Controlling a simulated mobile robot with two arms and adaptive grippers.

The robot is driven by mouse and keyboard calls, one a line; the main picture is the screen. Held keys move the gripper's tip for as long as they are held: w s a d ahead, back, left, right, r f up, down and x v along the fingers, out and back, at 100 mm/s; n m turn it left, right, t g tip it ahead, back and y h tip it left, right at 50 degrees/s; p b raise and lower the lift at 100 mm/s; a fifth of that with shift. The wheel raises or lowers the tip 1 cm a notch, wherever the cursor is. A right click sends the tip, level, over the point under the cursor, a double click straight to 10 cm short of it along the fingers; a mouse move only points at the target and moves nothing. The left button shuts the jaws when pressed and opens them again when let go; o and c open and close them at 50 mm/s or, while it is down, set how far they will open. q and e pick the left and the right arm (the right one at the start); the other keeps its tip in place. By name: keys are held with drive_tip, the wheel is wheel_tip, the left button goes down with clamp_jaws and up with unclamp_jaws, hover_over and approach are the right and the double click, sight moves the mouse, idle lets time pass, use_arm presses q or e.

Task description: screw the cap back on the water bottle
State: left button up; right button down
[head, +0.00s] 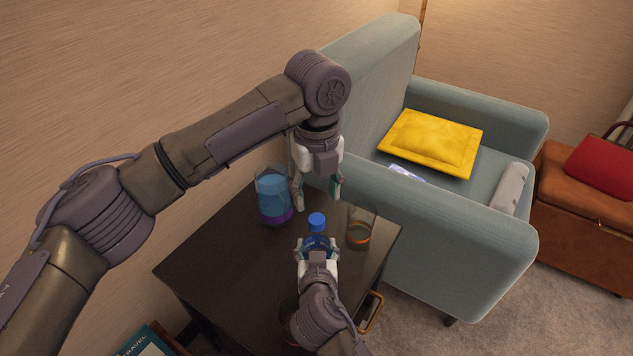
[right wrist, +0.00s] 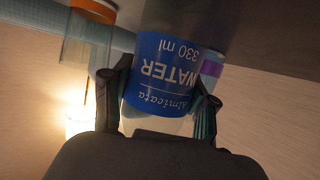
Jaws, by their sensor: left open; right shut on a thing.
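The water bottle (head: 317,239) stands on the dark table, with a blue cap (head: 317,221) at its top; I cannot tell whether the cap is screwed tight. My right gripper (head: 317,247) is shut on the bottle's body from the near side. In the right wrist view, its fingers sit on both sides of the blue "WATER 330 ml" label (right wrist: 168,72), which appears upside down; the cap is out of that view. My left gripper (head: 318,200) is open and empty, pointing down above and just behind the cap, apart from it.
A tall blue and purple glass container (head: 273,196) stands left of the bottle. A clear glass with an orange band (head: 360,229) stands close on the right. The dark table (head: 215,255) is bare at front left. A grey-blue armchair (head: 440,235) adjoins the table's right.

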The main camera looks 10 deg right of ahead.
sight(316, 219)
use_arm(q)
drive_tip(key=n, duration=0.7)
drive_tip(key=shift+r+n, duration=0.3)
drive_tip(key=shift+n, duration=0.1)
drive_tip(key=n, duration=0.7)
drive_tip(key=shift+r, duration=0.25)
drive_tip(key=n, duration=0.7)
drive_tip(key=shift+r+n, duration=0.3)
drive_tip(key=n, duration=0.7)
drive_tip(key=shift+r, duration=0.2)
drive_tip(key=shift+f, duration=4)
drive_tip(key=shift+c, duration=0.4)
clamp_jaws()
